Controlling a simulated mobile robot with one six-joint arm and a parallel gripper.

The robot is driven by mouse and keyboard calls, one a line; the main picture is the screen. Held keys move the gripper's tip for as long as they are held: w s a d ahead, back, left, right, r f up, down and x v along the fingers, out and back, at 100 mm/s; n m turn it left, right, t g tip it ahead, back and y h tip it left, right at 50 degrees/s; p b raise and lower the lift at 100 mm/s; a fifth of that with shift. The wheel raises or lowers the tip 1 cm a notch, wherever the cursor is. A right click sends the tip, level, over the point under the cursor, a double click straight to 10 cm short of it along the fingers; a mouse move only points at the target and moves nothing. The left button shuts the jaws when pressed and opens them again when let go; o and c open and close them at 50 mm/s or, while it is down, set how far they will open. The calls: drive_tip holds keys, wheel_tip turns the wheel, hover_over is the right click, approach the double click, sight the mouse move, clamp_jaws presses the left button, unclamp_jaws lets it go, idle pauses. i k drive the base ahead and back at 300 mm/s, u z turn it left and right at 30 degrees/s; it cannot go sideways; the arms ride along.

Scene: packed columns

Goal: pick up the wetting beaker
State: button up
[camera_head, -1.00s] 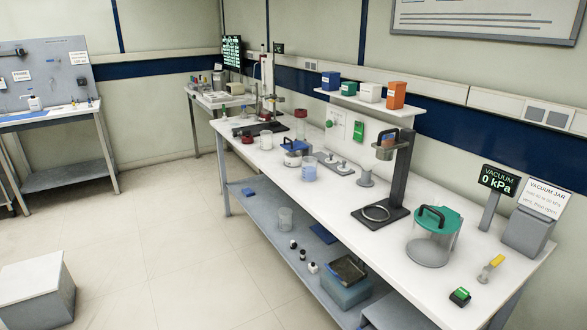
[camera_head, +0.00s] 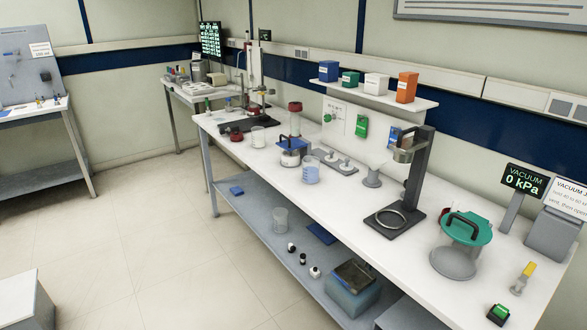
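Several clear beakers are in view, and no readable label tells which is the wetting beaker. A smaller clear beaker (camera_head: 258,138) stands further back along the bench, to the left. Another empty-looking clear beaker (camera_head: 280,220) stands on the lower shelf. My gripper is not in view.
A dark stand with a ring base (camera_head: 392,218) and a green-lidded vacuum jar (camera_head: 462,246) stand on the bench's right part. Small bottles (camera_head: 303,258) and a blue tub (camera_head: 353,292) are on the lower shelf. A white box (camera_head: 20,300) is on the floor. Open floor lies in front.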

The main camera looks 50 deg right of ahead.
sight(311, 170)
drive_tip(key=u, duration=0.35)
drive_tip(key=i, duration=1.1)
drive_tip(key=u, duration=0.25)
